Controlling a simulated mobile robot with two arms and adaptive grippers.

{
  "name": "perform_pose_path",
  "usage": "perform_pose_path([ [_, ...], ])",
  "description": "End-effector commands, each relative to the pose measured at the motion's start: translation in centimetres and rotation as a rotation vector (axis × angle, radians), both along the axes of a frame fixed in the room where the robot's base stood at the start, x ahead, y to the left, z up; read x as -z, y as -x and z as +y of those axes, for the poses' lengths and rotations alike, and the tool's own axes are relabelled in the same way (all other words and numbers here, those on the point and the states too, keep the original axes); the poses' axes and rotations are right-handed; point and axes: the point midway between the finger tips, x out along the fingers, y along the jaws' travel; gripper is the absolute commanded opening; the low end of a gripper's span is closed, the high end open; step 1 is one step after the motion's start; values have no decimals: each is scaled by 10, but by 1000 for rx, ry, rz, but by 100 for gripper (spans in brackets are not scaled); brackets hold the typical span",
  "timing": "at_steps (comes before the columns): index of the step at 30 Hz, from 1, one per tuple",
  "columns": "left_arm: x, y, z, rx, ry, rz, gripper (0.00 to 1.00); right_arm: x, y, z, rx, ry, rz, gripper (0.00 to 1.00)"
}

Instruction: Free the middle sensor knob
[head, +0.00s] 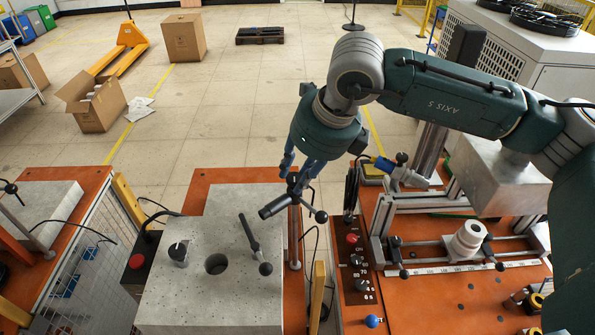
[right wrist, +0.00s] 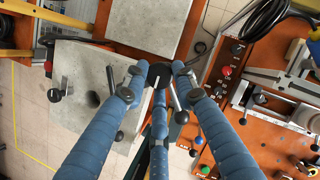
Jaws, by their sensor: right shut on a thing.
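My right gripper (head: 299,168) reaches down from the upper right, its blue fingers shut on a dark knob (head: 293,184) at the top of a thin post (head: 295,240). In the right wrist view, the three fingertips of the right gripper (right wrist: 158,84) close around the dark knob (right wrist: 158,72). A black cylinder (head: 272,207) and a ball-ended lever (head: 318,215) stick out beside the knob. The fingers hide part of the knob. My left gripper is in neither view.
A grey stone-like block (head: 200,295) with a round hole (head: 216,263) and a black ball-ended lever (head: 252,240) stands left of the post. A control panel (head: 357,280) with a red button and a rail fixture (head: 460,258) stand to the right.

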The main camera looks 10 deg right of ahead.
Motion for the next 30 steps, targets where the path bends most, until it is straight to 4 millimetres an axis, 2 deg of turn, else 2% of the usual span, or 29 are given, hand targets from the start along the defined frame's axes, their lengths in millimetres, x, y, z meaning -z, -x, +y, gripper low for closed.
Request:
perform_pose_path([
  [5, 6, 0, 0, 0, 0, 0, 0, -1, -2, 0, -25, -4, -6, 1],
  [11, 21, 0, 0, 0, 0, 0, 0, 2, -2, 0, -116, -5, -6, 1],
  [21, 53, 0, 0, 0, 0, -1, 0, 1, -5, -1, -408, -7, -8, 1],
  [30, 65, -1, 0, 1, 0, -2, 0, -2, -7, -2, -694, -7, -8, 1],
])
